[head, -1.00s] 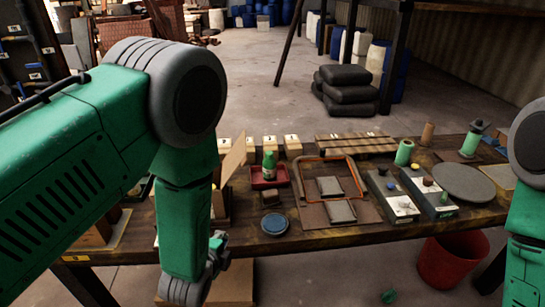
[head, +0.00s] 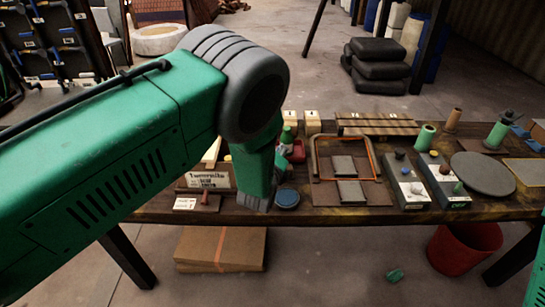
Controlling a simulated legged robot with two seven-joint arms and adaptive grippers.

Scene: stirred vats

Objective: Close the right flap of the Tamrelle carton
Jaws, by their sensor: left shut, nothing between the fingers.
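The Tamrelle carton (head: 207,181) stands on the bench at the left, its printed label facing me. A pale raised flap (head: 212,151) shows above it, against my arm. My left arm crosses in front and hides the carton's right side and most of its top, so I cannot tell how the right flap stands. My left gripper (head: 284,157) is partly hidden by its own wrist, to the right of the carton near the red tray. It is shut and empty. I cannot see it touching the carton. My right gripper is out of view.
A blue round lid (head: 287,198) lies right of my wrist. A red tray (head: 298,151) with a green bottle (head: 288,134) stands behind. An orange-framed board (head: 318,190) and two grey boxes (head: 407,187) fill the middle. Flat cardboard (head: 221,248) lies below the bench.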

